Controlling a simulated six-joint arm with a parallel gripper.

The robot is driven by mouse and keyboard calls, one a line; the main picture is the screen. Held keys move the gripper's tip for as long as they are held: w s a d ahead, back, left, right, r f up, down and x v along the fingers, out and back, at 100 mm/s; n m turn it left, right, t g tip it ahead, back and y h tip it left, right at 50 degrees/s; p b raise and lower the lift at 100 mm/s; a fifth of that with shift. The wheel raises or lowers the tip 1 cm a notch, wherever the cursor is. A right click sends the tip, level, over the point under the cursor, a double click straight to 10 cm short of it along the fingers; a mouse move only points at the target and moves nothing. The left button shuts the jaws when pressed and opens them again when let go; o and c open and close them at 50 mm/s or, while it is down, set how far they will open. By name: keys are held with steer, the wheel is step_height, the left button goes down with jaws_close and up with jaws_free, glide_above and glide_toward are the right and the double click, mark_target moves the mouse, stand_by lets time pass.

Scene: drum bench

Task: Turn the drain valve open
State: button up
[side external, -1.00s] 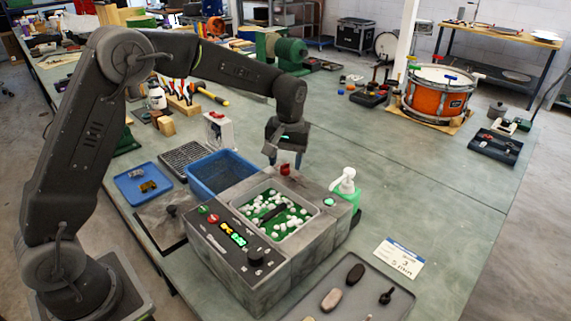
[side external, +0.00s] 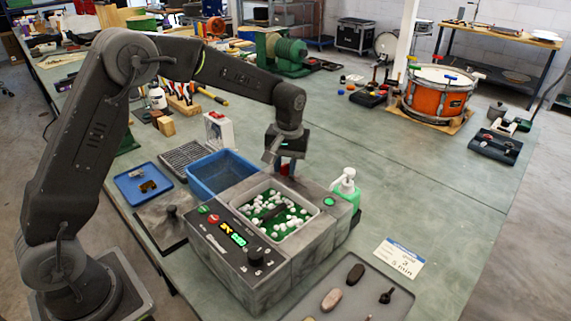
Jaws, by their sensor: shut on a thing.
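A grey machine (side external: 270,275) stands on the bench, with a basin of white pieces in green (side external: 272,215) in its top. A small red handle (side external: 285,169), which looks like the drain valve's, stands at the back of its top, partly hidden by my fingers. My gripper (side external: 284,161) points down over the handle and is shut on it. The valve body and the exact handle angle are hidden.
A blue bin (side external: 219,172) stands left of the machine, close to my gripper. A grey tray with stones (side external: 385,275) lies in front right.

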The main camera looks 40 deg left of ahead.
steer(key=shift+m, duration=0.3)
steer(key=m, duration=0.3)
steer(key=shift+m, duration=0.3)
steer(key=m, duration=0.4)
steer(key=shift+t, duration=0.3)
steer(key=m, duration=0.4)
steer(key=shift+m, duration=2.4)
steer(key=o, duration=0.9)
steer(key=shift+s, duration=0.1)
